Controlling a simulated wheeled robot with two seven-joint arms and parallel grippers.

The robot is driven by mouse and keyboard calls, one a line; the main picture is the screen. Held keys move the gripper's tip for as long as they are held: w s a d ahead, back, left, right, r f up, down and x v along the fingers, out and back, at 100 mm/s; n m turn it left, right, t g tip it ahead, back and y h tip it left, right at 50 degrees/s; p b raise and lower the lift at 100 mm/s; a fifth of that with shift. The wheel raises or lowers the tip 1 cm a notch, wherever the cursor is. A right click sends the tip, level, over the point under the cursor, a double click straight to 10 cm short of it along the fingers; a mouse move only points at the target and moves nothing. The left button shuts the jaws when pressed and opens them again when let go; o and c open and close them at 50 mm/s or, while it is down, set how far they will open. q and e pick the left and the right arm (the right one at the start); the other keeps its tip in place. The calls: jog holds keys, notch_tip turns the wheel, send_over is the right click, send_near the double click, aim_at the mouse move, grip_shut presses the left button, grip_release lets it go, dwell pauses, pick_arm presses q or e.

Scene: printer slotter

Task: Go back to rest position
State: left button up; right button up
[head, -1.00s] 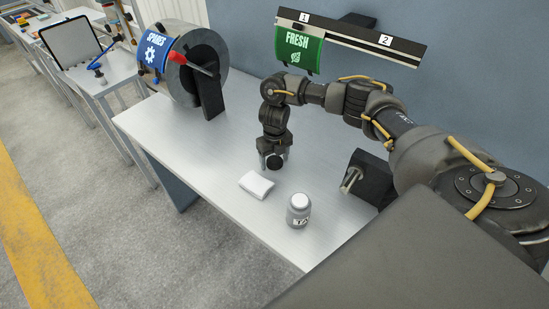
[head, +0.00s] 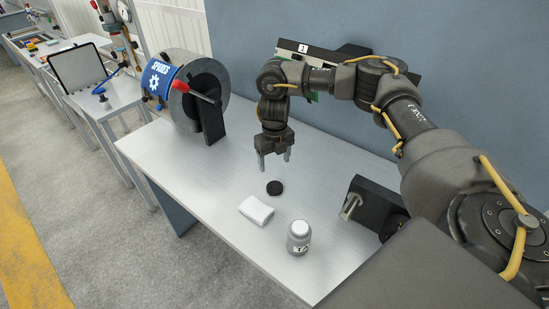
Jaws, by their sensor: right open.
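My right gripper (head: 274,163) hangs above the grey table with its two fingers apart and nothing between them. A small black disc (head: 274,188) lies on the table just below and in front of it, apart from the fingers. A white folded pad (head: 256,210) and a grey jar with a light lid and a label (head: 299,238) stand nearer the front edge. My left gripper is out of view.
A grey drum with a blue SPARES flag (head: 160,78) and red-tipped lever stands at the table's back left. A black block with a metal peg (head: 372,207) sits at the right, near my arm. The table's (head: 205,172) left middle is clear.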

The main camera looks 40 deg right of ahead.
aim_at(275, 186)
jog(key=shift+r, duration=0.35)
notch_tip(275, 186, down, 12)
jog(key=shift+r, duration=0.25)
jog(key=shift+f+b, duration=0.5)
jog(key=shift+f, duration=0.05)
jog(key=shift+r, duration=0.3)
